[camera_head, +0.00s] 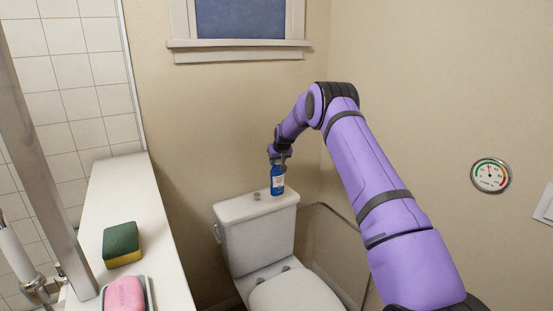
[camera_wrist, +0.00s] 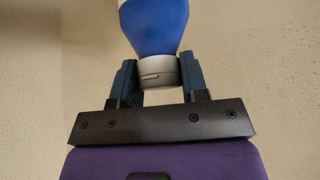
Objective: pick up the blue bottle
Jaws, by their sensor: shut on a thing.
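The blue bottle (camera_head: 277,184) is upright above or on the right part of the toilet tank lid (camera_head: 236,209). I cannot tell whether its base touches the lid. My gripper (camera_head: 279,162) comes from above and is shut on the top of the bottle. In the wrist view, the two fingers of my gripper (camera_wrist: 157,78) stand on either side of the bottle's pale grey cap. The blue body of the bottle (camera_wrist: 156,28) extends beyond them and is cut off by the picture's top edge.
A flush knob (camera_head: 256,196) sits on the lid beside the bottle. A white ledge (camera_head: 130,200) at left holds a green and yellow sponge (camera_head: 121,244) and a pink soap bar (camera_head: 125,294) on a dish. Walls stand close behind and right; a window sill (camera_head: 240,45) is above.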

